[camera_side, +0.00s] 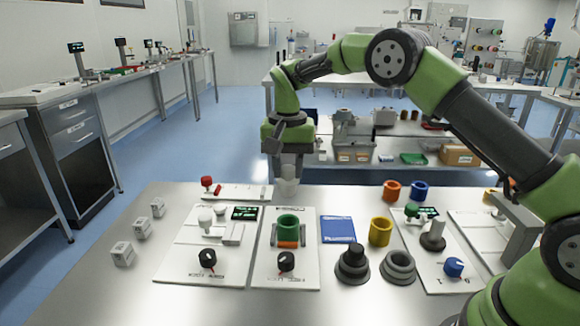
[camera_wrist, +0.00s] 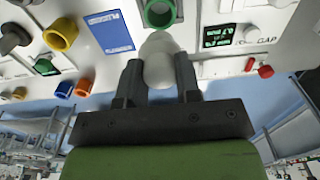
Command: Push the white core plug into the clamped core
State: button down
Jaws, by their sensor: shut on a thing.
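My gripper (camera_side: 288,170) is shut on the white core plug (camera_side: 287,190) and points down behind the middle white panel. In the wrist view the plug (camera_wrist: 158,64) sits between the two dark fingers (camera_wrist: 158,82), with its rounded end toward the green core. The green core (camera_side: 288,227) is a short open ring on the middle panel, with an orange block (camera_side: 288,244) at its front. In the wrist view the green core (camera_wrist: 160,12) is cut by the top edge. The plug appears apart from the core, held behind and above it.
A left panel (camera_side: 178,270) carries a black knob and a small display. A blue card (camera_side: 338,229), a yellow ring (camera_side: 380,231) and dark stepped parts (camera_side: 352,264) stand right of the core. White cubes (camera_side: 123,253) stand at left. Bare table lies between the cubes and the left panel.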

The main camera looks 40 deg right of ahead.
aim_at(288, 180)
jog(key=shift+f, duration=2.8)
jog(key=shift+f, duration=2.15)
jog(key=c, duration=0.7)
grip_release()
jog(key=shift+c, duration=0.2)
notch_tip(288, 180, up, 10)
jog(key=shift+f, duration=0.1)
